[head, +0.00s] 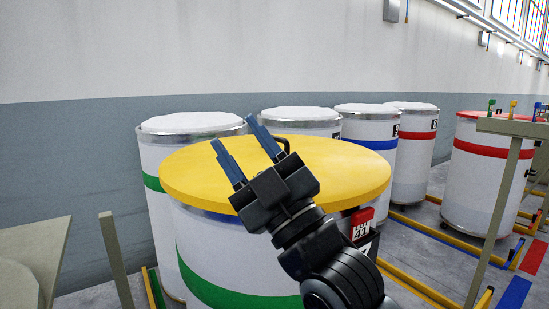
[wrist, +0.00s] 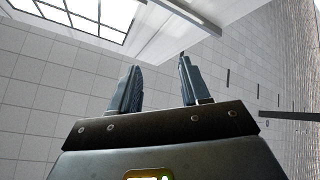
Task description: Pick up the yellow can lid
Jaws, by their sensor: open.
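The yellow can lid (head: 340,172) is a wide flat disc lying on a white can with a green band (head: 240,290) in the head view. A dark handle shows near the lid's middle, partly hidden behind my gripper. My gripper (head: 240,143) is in front of and over the lid in the picture, with its two blue-grey fingers apart and empty. The fingers point up and to the left, toward the wall. In the wrist view my gripper (wrist: 157,75) is also open with nothing between the fingers, and the lid is not seen there.
Several white cans stand behind along the wall, among them a blue-banded can (head: 368,145) and a red-banded can (head: 414,165). A red-lidded can (head: 485,180) is at right. A beige table (head: 515,127) stands at right, another beige surface (head: 35,255) at left. Yellow rails (head: 420,288) run along the floor.

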